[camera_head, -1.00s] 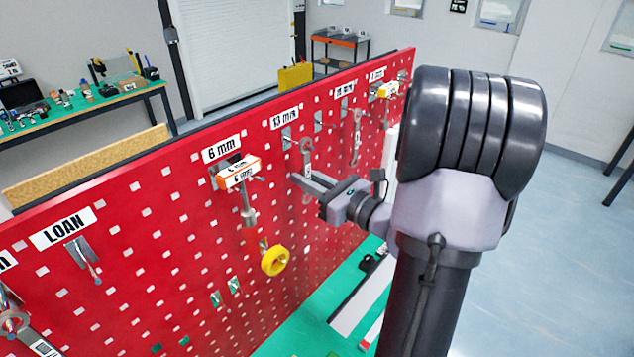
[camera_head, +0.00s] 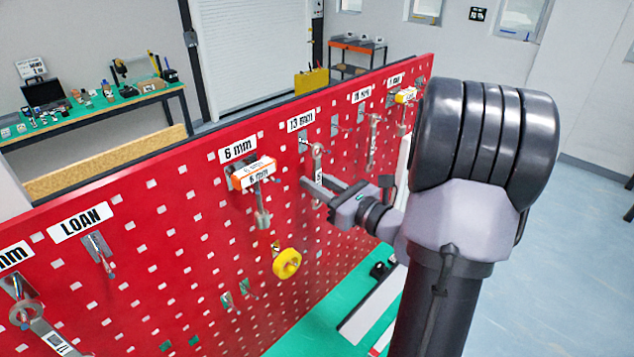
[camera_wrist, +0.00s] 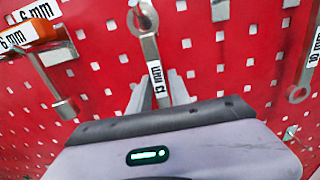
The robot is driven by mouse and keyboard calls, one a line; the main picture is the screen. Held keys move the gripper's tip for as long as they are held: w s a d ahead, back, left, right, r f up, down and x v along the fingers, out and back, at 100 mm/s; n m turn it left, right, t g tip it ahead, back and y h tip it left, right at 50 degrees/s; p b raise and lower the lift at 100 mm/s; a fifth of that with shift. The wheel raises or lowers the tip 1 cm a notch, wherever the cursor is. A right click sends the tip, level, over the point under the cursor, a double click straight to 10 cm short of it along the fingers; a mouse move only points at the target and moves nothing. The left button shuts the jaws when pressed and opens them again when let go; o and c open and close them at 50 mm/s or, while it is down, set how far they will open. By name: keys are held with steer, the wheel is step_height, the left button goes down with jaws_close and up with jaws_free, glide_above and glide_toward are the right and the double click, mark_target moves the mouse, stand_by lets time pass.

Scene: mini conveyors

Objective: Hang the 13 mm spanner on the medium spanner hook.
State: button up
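The 13 mm spanner (camera_head: 318,164) hangs upright against the red pegboard, its ring at the hook (camera_head: 304,141) under the "13 mm" label (camera_head: 301,119). In the wrist view the spanner (camera_wrist: 150,52) shows its "13 mm" tag, with its ring at the top edge around the hook end. My gripper (camera_head: 316,181) is around the spanner's lower shaft. Its two fingers stand on either side, apart, with a small gap visible; the wrist view also shows the gripper (camera_wrist: 157,82) this way.
A yellow tape roll (camera_head: 286,263) hangs below. Another spanner (camera_head: 373,140) hangs to the right. A "LOAN" hook (camera_head: 99,252) at left is empty.

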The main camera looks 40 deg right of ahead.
steer(key=shift+o, duration=1.2)
